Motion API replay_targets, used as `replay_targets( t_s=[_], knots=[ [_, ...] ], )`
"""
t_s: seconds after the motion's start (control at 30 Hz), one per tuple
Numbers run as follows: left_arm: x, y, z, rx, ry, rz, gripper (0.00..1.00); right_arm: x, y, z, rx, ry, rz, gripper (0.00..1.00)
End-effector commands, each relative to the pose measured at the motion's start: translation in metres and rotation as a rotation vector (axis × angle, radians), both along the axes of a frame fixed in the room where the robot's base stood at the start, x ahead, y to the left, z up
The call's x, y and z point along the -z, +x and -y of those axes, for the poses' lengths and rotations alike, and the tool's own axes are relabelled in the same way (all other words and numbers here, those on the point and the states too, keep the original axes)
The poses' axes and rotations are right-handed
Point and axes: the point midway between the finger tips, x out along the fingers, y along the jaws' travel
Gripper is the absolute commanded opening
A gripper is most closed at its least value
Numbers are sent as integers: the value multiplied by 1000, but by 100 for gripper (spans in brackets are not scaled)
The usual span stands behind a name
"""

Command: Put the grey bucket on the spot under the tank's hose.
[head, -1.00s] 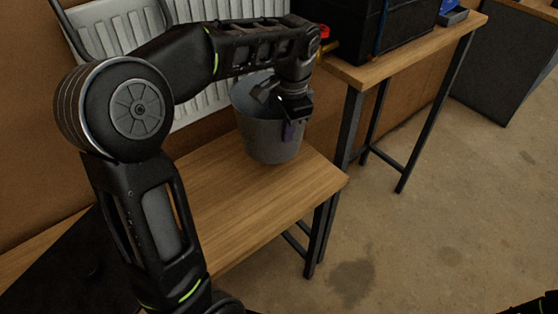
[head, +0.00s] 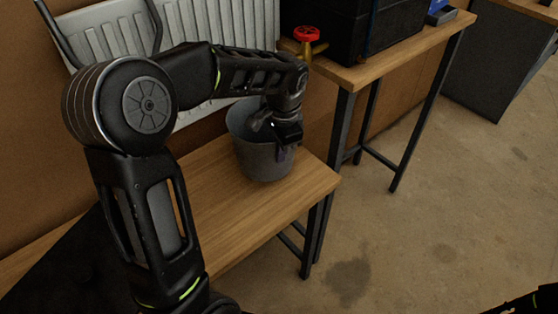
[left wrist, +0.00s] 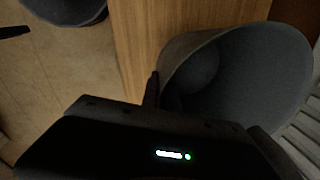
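The grey bucket (head: 262,158) is upright at the right end of the low wooden bench (head: 235,220). I cannot tell whether its base touches the wood. My left gripper (head: 275,126) is at the bucket's right rim, apparently shut on it. In the left wrist view the bucket's open mouth (left wrist: 245,75) fills the right side, and one dark finger (left wrist: 152,90) lies against its outer wall. The black tank (head: 345,30) stands on the higher bench, with a thin blue line down it. I see no marked spot. My right gripper is not clearly visible.
A red-handled brass valve (head: 307,38) juts out beside the tank, above the bucket. A white radiator (head: 110,35) is behind the low bench. The higher bench (head: 400,50) has dark metal legs. The concrete floor (head: 430,240) at the right is clear.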

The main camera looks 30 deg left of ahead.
Motion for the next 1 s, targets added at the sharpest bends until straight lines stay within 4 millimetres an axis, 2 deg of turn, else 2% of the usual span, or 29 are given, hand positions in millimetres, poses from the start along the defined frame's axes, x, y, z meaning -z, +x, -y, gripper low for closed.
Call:
replay_targets(
  t_s=[0.23,0.5,0.9,0.93,1.0],
  knots=[
    [3,0,0,0,1,-1,0,0,0,0,0,0,0,36],
    [35,-1,0,0,0,-1,0,-4,-1,0,1,-1,-1,36],
    [41,0,0,0,-1,1,0,0,0,0,0,-1,-1,36],
    [40,0,0,0,0,0,6,-1,0,0,0,-1,-1,36],
    [40,0,0,0,0,0,12,-2,0,0,0,-1,-1,36]
  ],
)
